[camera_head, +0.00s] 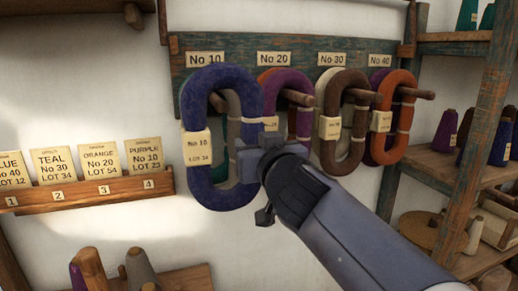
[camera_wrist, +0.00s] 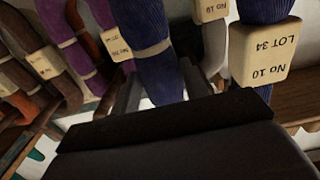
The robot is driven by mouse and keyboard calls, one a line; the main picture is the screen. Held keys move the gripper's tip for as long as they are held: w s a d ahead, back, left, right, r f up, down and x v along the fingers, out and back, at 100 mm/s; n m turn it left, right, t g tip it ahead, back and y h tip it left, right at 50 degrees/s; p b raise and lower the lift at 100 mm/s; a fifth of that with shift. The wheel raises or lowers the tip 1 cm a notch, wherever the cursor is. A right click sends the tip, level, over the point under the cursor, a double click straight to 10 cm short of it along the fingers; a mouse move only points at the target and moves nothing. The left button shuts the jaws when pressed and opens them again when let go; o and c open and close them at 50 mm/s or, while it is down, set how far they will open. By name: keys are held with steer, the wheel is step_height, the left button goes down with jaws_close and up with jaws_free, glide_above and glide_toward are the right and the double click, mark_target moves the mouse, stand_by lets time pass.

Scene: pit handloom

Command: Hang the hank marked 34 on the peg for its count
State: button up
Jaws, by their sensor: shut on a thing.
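The dark blue-purple hank (camera_head: 222,78) carries a tag (camera_head: 198,148) reading No 10, LOT 34. My gripper (camera_head: 252,152) is shut on the hank's right side, and the hank hangs upright in front of the No 10 label (camera_head: 205,59) on the peg board (camera_head: 240,45). In the wrist view the hank (camera_wrist: 160,75) stands between the jaws, with its tag (camera_wrist: 265,50) upside down at right. Grey and teal hanks show behind it through its loop.
Shelves (camera_head: 480,175) with cones stand right.

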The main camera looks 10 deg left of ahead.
steer(key=shift+f+b+x, duration=0.3)
steer(key=shift+f+x, duration=0.05)
steer(key=shift+x, duration=1.05)
steer(key=shift+f+b+x, duration=0.3)
steer(key=shift+x, duration=1.05)
steer(key=shift+f+b+x, duration=0.3)
steer(key=shift+f+x, duration=0.05)
steer(key=shift+x, duration=1.05)
steer(key=shift+f+b, duration=0.35)
steer(key=shift+f, duration=0.1)
steer(key=shift+f, duration=0.2)
steer(key=o, duration=0.7)
steer(key=shift+w, duration=0.1)
steer(key=shift+o, duration=0.7)
steer(key=shift+w, duration=0.15)
steer(key=o, duration=0.3)
steer(key=shift+r, duration=0.2)
